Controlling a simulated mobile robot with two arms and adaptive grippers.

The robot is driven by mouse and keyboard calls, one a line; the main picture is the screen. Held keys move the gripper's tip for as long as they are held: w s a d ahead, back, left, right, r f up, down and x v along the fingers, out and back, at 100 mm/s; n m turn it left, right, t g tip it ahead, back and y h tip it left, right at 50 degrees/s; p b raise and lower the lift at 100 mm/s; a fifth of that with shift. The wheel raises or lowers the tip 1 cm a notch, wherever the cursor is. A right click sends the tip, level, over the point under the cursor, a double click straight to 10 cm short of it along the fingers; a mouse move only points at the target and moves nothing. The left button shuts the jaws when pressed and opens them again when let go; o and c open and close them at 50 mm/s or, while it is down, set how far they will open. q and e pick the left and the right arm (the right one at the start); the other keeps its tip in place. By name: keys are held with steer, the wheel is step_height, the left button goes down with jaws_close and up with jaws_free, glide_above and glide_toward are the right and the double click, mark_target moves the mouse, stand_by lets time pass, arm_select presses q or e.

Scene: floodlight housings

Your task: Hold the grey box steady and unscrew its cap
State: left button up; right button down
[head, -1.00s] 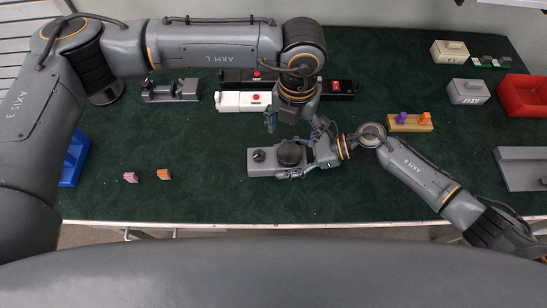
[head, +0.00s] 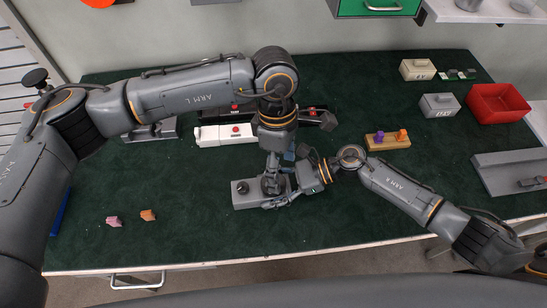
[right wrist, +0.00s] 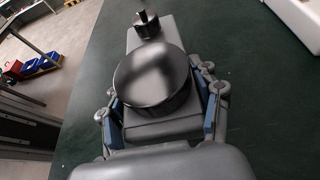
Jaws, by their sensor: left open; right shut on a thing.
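The grey box (head: 247,200) lies on the green work surface near its front middle. A dark round cap (right wrist: 152,78) shows on top of it in the right wrist view, with a smaller dark knob (right wrist: 147,24) farther along; the knob also shows in the head view (head: 241,187). My right gripper (right wrist: 162,108) is shut on the box, one finger along each side. My left gripper (head: 272,176) points down over the box and is open; it hides most of the cap in the head view. It does not show in the right wrist view, where the cap is unobstructed.
A white box (head: 226,135) with a red button and a black one stand behind. A pink block (head: 113,221) and an orange block (head: 148,215) lie front left. A wooden holder (head: 387,140), a red bin (head: 499,103) and a grey tray (head: 508,172) are right.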

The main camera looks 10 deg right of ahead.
arm_select(q)
steer(key=m, duration=0.5)
steer(key=w+m+t, duration=0.1)
steer(key=m, duration=0.5)
steer(key=a+m, duration=0.1)
steer(key=m, duration=0.4)
steer(key=shift+w+f, duration=0.25)
steer(key=shift+w, duration=0.1)
steer(key=m, duration=0.3)
steer(key=m+t, duration=0.1)
steer(key=m, duration=0.1)
steer(key=shift+w+a+y, duration=0.25)
steer(key=shift+y, duration=0.05)
steer(key=shift+f+m, duration=0.3)
steer(key=shift+f, duration=0.15)
arm_select(e)
steer(key=shift+s, duration=0.1)
arm_select(q)
step_height(320, 180, down, 7)
steer(key=shift+f, duration=0.15)
arm_select(e)
steer(key=shift+f, duration=0.1)
